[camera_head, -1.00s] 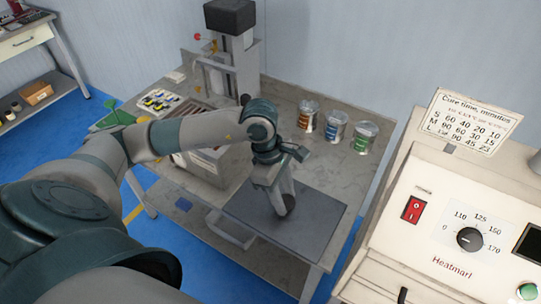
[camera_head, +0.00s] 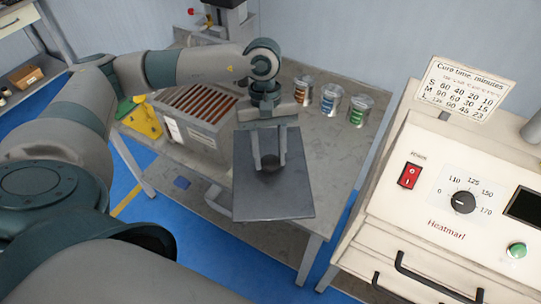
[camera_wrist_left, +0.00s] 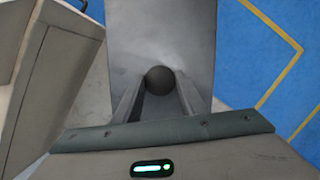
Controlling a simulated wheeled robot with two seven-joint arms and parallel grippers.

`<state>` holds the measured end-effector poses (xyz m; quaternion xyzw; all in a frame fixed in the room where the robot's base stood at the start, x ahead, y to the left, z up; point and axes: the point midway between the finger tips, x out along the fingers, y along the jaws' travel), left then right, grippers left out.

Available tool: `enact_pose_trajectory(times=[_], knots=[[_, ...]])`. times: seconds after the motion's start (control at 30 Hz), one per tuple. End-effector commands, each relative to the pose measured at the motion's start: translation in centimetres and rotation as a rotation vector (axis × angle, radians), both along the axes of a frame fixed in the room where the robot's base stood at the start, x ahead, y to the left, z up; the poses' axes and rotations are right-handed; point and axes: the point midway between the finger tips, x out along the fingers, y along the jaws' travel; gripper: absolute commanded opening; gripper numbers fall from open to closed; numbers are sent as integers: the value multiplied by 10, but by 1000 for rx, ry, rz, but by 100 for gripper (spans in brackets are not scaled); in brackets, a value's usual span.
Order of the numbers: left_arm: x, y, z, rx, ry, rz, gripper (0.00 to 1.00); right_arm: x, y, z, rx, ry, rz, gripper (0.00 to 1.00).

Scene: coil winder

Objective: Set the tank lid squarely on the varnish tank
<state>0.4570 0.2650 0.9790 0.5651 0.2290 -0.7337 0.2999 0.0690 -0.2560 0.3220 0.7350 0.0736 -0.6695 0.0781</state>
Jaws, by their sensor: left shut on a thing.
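The tank lid (camera_head: 272,202) is a flat dark grey rectangular plate with a round black knob (camera_head: 269,166). My left gripper (camera_head: 268,163) points down and is shut on the knob. The lid hangs over the front part of the workbench and past its front edge; its height above the bench is hard to tell. In the left wrist view the knob (camera_wrist_left: 160,79) sits between the two fingers, with the lid (camera_wrist_left: 160,35) beyond. My right gripper is not in view.
Several cans, including an orange-labelled one (camera_head: 302,91), stand at the back right of the bench (camera_head: 335,155). A yellow object (camera_head: 146,118) is left of the box. A cream control cabinet (camera_head: 420,235) stands at the right. A press-like machine (camera_head: 222,22) is behind.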

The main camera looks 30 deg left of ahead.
Motion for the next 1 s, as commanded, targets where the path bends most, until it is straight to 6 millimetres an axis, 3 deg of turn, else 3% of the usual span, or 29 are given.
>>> enact_pose_trajectory(times=[0.17,0.4,0.6,1.0], knots=[[3,-7,24,-5,-2,-337,0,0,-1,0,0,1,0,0],[2,-45,41,-5,9,-694,0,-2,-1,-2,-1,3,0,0],[1,-61,43,-3,12,-771,0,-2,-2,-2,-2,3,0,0],[1,-61,43,-3,12,-775,0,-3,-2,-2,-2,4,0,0]])
